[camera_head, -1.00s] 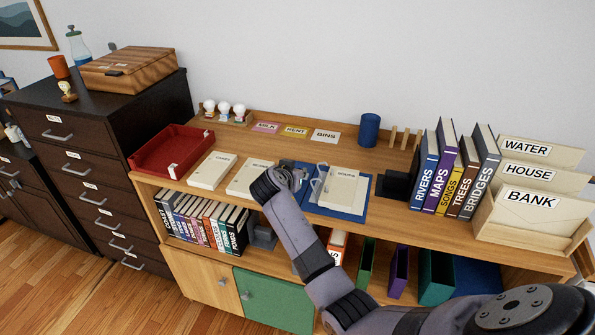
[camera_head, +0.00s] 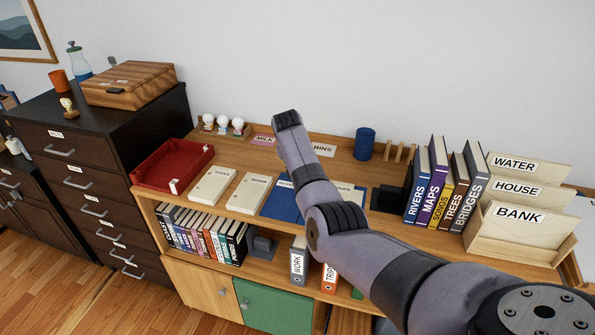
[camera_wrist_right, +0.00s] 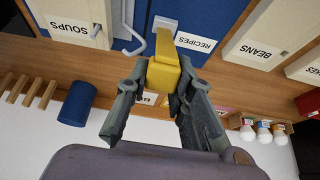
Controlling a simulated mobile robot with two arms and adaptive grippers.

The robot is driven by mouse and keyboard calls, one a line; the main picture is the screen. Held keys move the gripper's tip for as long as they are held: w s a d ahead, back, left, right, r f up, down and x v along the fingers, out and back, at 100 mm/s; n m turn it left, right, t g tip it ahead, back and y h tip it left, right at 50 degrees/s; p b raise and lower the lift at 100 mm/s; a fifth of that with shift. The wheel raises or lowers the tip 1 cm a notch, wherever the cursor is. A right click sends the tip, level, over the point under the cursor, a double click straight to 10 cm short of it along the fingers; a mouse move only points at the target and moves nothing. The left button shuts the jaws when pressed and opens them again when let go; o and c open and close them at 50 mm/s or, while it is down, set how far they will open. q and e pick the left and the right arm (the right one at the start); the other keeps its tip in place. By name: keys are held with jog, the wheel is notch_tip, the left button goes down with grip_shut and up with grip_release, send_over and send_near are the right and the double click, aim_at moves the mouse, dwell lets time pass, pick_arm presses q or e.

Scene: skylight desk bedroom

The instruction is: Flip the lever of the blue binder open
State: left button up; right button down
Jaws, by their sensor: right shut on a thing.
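The blue binder lies open on the desk top; its blue cover (camera_head: 281,204) shows left of my right arm, with a white sheet partly hidden behind the arm. In the right wrist view the binder (camera_wrist_right: 215,15) has a RECIPES label, a SOUPS sheet (camera_wrist_right: 75,18) and a curved metal ring (camera_wrist_right: 131,45). My right gripper (camera_wrist_right: 160,85) is shut on this yellow tip, one finger on each side. In the head view my arm hides the gripper and lever. My left gripper is out of view.
White binders (camera_head: 212,186) and a red tray (camera_head: 175,166) lie to the left. A blue cup (camera_head: 365,143) and small cards, including BINS (camera_head: 323,149), stand or lie behind. Upright books (camera_head: 440,185) and a file box (camera_head: 520,235) are on the right.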

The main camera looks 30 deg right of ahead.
jog(key=shift+d, duration=0.15)
dwell(0.4)
jog(key=c, duration=1.4)
grip_release()
jog(key=shift+w+d, duration=0.1)
jog(key=shift+o, duration=0.2)
jog(key=shift+r, duration=0.1)
jog(key=v, duration=1.1)
jog(key=shift+r, duration=0.4)
